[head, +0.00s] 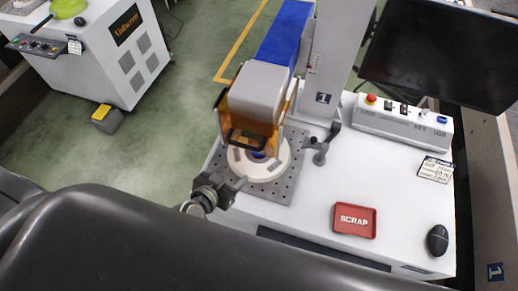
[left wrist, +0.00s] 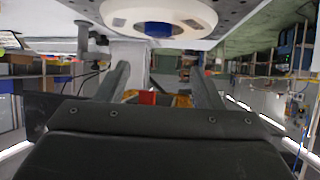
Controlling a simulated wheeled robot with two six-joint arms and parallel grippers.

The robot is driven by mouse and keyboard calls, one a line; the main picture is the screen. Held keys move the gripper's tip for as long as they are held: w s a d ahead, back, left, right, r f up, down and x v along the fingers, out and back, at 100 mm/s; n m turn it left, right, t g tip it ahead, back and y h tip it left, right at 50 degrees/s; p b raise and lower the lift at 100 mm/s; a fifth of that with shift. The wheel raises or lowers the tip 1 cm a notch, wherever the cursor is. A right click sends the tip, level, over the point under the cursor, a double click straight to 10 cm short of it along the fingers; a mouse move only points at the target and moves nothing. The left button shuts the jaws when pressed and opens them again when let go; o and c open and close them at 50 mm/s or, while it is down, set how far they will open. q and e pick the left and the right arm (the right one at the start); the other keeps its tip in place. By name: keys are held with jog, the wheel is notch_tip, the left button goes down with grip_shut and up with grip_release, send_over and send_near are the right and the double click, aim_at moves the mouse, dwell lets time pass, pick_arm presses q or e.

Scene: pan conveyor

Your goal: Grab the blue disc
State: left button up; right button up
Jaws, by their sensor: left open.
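The blue disc (head: 258,154) shows as a small blue patch at the centre of a white ring-shaped plate (head: 273,170) on a grey perforated base. The orange guard of the machine head hides part of it. In the left wrist view the blue disc (left wrist: 158,29) is at the top edge, inside the white ring (left wrist: 195,12). My left gripper (head: 236,187) is at the front left edge of the ring, open, with nothing visible between its fingers. Its two fingers (left wrist: 160,78) stand apart in the left wrist view. My right gripper is not in view.
The grey and orange machine head (head: 257,92) hangs over the plate. A small clamp post (head: 321,150) stands right of the base. A red scrap tray (head: 354,221), a black mouse (head: 437,240) and a control box (head: 402,124) sit on the white table (head: 300,218). The table's front middle is bare.

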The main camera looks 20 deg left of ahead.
pick_arm(q)
jog(key=b, duration=0.3)
send_near(255, 155)
jog(key=x, duration=0.5)
jog(key=shift+w+r, duration=0.25)
jog(key=shift+w, duration=0.15)
jog(key=b+x, duration=0.1)
jog(key=x, duration=0.3)
jog(key=shift+w+d+f+b, duration=0.1)
jog(key=shift+d+f+b, duration=0.1)
jog(key=shift+b, duration=0.2)
jog(key=shift+w+f, duration=0.1)
jog(key=shift+w, duration=0.3)
jog(key=c, duration=0.8)
